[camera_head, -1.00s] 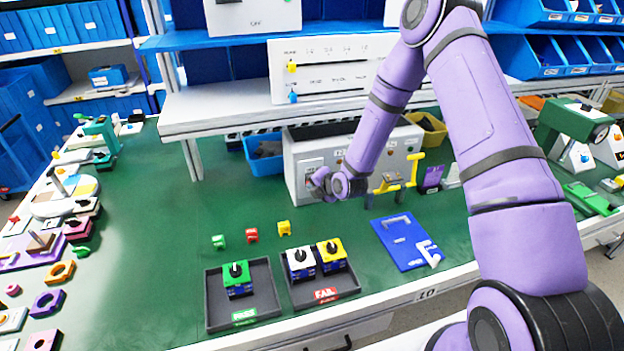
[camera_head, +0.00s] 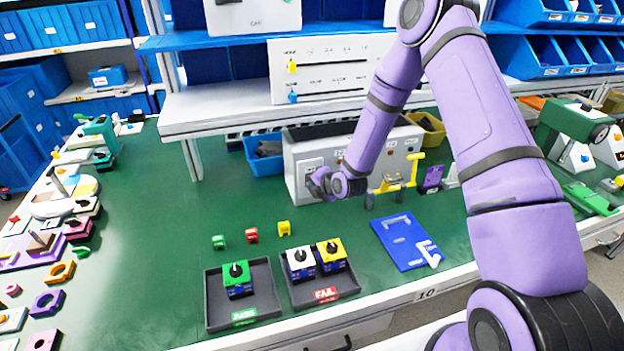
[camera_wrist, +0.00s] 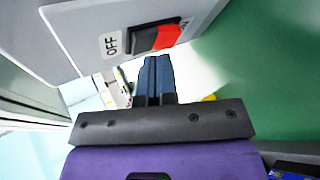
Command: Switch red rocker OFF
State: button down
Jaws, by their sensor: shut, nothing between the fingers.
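The rocker switch (camera_wrist: 144,39) is on the pale grey face of a box in the wrist view. In the head view my gripper (camera_head: 319,184) is at the front of the grey box (camera_head: 303,156), and my wrist hides the rocker.
Blue bins (camera_head: 263,154) and a yellow bin (camera_head: 430,130) flank the box. A shelf (camera_head: 215,112) overhangs it. Dark trays (camera_head: 213,297) with knob blocks stand at the front. A blue plate (camera_head: 403,243) lies to the right.

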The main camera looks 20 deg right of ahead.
jog(key=shift+s, duration=0.6)
jog(key=s, duration=0.5)
jog(key=shift+f, duration=0.4)
